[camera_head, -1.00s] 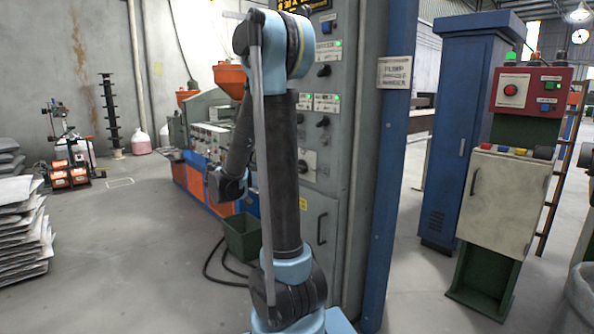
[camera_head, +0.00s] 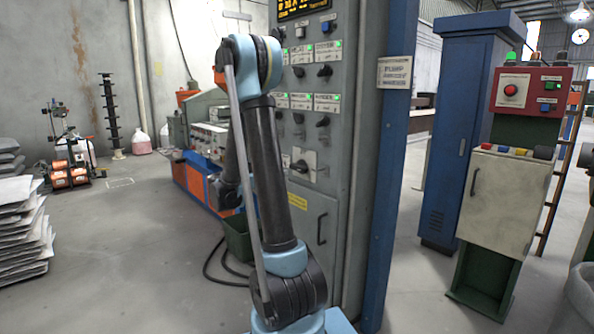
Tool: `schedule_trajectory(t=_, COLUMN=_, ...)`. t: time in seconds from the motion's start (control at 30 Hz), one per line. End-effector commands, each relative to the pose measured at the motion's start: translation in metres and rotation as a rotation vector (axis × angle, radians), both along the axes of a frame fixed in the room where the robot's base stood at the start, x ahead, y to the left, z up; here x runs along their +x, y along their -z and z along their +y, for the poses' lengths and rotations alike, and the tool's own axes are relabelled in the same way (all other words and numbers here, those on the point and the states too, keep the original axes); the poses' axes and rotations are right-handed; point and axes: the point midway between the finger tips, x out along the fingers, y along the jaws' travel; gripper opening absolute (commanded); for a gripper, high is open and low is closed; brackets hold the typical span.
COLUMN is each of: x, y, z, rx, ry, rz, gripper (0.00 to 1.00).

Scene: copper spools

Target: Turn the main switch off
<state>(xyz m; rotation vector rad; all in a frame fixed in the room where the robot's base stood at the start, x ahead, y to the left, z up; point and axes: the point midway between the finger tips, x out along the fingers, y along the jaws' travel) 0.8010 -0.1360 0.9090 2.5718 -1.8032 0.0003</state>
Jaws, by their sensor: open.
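The grey control cabinet (camera_head: 345,150) stands in the middle of the head view, with rows of small dark knobs, green lamps and white labels. Below the rows, a larger rotary switch with a dark handle (camera_head: 299,166) sits on a pale square plate; it looks like the main switch. Its handle appears to lie nearly level, but it is too small to be sure of its position. My arm rises in front of the cabinet's left side, and its forearm hangs down behind the upper arm. My gripper is hidden, so its distance from the switch does not show.
A cabinet door with a handle (camera_head: 321,228) is below the switch. A green bin (camera_head: 238,240) and a dark cable lie on the floor by the cabinet. A blue post (camera_head: 391,165) borders it on the right, and a red control box (camera_head: 530,92) stands farther right.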

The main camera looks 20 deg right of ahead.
Motion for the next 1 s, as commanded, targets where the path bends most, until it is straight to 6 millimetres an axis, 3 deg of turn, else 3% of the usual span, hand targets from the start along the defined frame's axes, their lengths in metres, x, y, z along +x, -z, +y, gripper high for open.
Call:
schedule_trajectory(t=0.6, x=0.031, y=0.000, z=-0.088, rx=0.001, ry=0.003, rz=0.001, gripper=0.97)
schedule_trajectory(t=1.0, x=0.041, y=0.000, z=-0.115, rx=0.001, ry=0.000, rz=0.001, gripper=0.97)
